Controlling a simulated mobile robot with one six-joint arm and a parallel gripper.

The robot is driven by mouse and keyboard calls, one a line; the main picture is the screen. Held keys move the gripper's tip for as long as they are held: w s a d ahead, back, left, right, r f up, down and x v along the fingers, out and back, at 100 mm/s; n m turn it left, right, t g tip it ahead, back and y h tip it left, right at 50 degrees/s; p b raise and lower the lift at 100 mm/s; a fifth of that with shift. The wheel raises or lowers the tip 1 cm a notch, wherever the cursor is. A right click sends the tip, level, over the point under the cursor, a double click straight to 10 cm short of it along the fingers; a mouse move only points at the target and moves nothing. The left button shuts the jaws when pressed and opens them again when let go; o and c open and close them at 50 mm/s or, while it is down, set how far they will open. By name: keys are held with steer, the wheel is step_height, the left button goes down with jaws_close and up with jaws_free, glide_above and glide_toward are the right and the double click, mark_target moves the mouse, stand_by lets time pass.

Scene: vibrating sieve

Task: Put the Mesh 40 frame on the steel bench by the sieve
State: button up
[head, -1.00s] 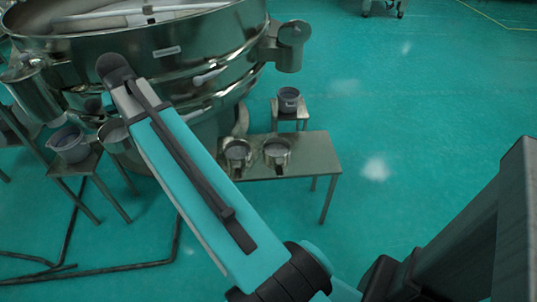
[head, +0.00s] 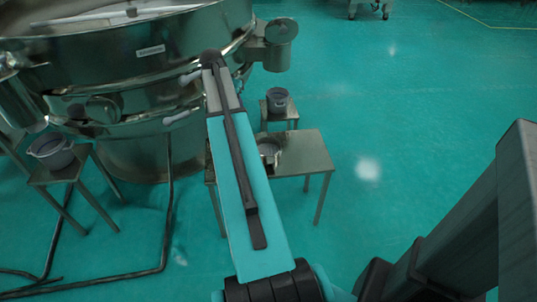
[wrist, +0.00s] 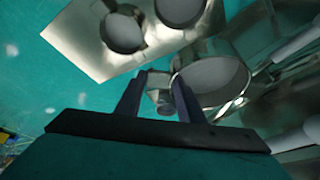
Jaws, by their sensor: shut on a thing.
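In the wrist view my gripper (wrist: 160,85) is shut on a round steel-rimmed frame (wrist: 215,78) with a pale mesh face, by a small fitting on its rim. I take it to be the Mesh 40 frame, though no label is readable. The steel bench (wrist: 85,45) lies past the fingertips at upper left, with two round frames on it, near one (wrist: 122,32) and far one (wrist: 180,8). In the head view the bench (head: 308,158) stands right of the sieve (head: 130,80). One bench frame (head: 268,152) shows there. My arm hides my gripper, the held frame and the other bench frame.
A small stool with a grey bucket (head: 278,98) stands behind the bench. Another stool with a bucket (head: 52,150) is at left. Dark floor pipes (head: 110,280) run at lower left. The green floor right of the bench is clear. The bench's right side is bare.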

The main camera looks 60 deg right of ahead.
steer(key=s+d+f+m+g+b, duration=0.1)
steer(key=s+d+f+m, duration=0.2)
steer(key=s+d+f, duration=0.2)
steer(key=s+d+f+m+g+y+b, duration=0.1)
steer(key=s+d+f+m, duration=0.3)
steer(key=s+d, duration=0.8)
steer(key=s+d+f+m+g+b, duration=0.1)
steer(key=s+d+f, duration=0.4)
steer(key=s, duration=1.2)
steer(key=d+m+b, duration=0.1)
steer(key=d+m, duration=0.1)
steer(key=d, duration=0.1)
steer(key=shift+s+d+f+m+g+y, duration=0.3)
steer(key=shift+s+f+m+g, duration=0.05)
steer(key=shift+s+m+g, duration=0.05)
steer(key=shift+a, duration=0.1)
steer(key=w+a, duration=0.1)
steer(key=a, duration=0.4)
steer(key=w+a+f, duration=0.1)
steer(key=w+a, duration=0.1)
steer(key=a, duration=0.3)
steer(key=w+a+b, duration=0.1)
steer(key=w+a, duration=0.1)
steer(key=a, duration=0.3)
steer(key=shift+w+f, duration=0.1)
steer(key=shift+f, duration=0.15)
steer(key=shift+f+b, duration=0.4)
steer(key=shift+f, duration=1.4)
